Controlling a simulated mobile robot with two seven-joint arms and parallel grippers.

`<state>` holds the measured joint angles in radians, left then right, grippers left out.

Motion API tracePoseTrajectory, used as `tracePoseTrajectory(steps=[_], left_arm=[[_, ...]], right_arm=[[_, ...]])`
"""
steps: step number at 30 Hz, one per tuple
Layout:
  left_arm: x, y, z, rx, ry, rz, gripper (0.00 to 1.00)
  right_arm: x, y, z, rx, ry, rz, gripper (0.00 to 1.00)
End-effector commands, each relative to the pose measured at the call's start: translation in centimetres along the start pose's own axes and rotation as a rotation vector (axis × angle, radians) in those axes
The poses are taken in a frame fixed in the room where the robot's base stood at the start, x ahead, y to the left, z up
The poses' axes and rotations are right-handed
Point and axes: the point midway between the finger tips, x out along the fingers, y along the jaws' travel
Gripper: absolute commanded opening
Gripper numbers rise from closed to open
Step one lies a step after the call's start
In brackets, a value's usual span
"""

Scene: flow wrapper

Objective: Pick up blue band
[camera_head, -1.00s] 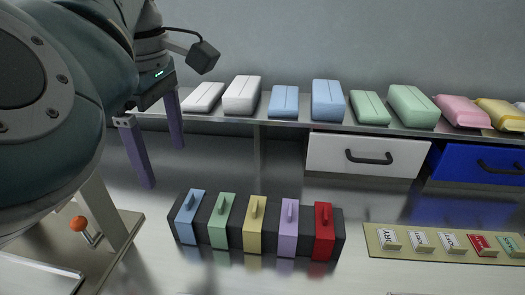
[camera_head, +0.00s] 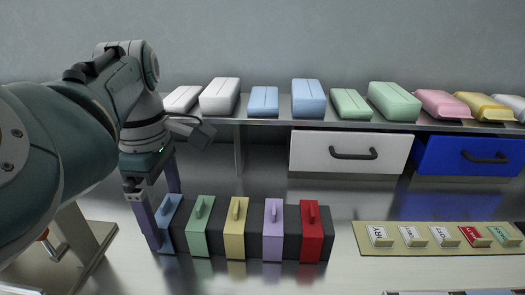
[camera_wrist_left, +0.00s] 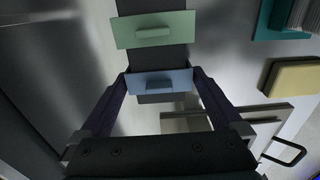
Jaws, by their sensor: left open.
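The blue band (camera_head: 168,225) is the leftmost of several coloured blocks with small handles standing in a dark row on the table. It also shows in the left wrist view (camera_wrist_left: 163,81), with its handle toward the camera side. My left gripper (camera_head: 164,212) is open, with its purple fingers pointing down around the blue band. In the left wrist view one finger lies at each end of the band, and a firm grip does not show. One finger partly hides the band in the head view. My right gripper is not in view.
Green (camera_head: 201,228), yellow (camera_head: 237,230), purple (camera_head: 273,232) and red (camera_head: 311,234) bands stand to the right. A label board (camera_head: 440,248) lies further right. Behind are a white drawer (camera_head: 310,152), a blue drawer (camera_head: 440,158) and a shelf of wrapped packs.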

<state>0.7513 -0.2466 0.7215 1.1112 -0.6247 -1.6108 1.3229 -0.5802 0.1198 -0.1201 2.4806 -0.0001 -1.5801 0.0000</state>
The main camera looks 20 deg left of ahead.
Motion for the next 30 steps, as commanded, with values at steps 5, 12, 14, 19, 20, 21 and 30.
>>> tracePoseTrajectory(steps=[5,12,14,19,20,21,30], left_arm=[[-0.04,0.01,0.0,0.0,0.0,0.0,1.0],[-0.07,0.02,0.01,0.001,0.0,0.001,0.73],[-0.07,0.02,0.01,0.001,0.0,0.001,0.66],[-0.08,0.02,0.02,0.001,0.0,0.001,0.47],[-0.08,0.02,0.02,0.001,0.0,0.001,0.44],[-0.08,0.02,0.02,0.001,0.0,0.001,0.4],[-0.37,0.05,0.01,0.001,0.0,0.002,0.4]], right_arm=[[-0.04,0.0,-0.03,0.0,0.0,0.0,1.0],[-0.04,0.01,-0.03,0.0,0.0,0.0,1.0],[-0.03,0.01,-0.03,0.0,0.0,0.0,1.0],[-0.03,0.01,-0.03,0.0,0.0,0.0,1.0],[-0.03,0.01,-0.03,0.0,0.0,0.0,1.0],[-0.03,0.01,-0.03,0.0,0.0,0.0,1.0],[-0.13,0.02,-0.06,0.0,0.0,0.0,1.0]])
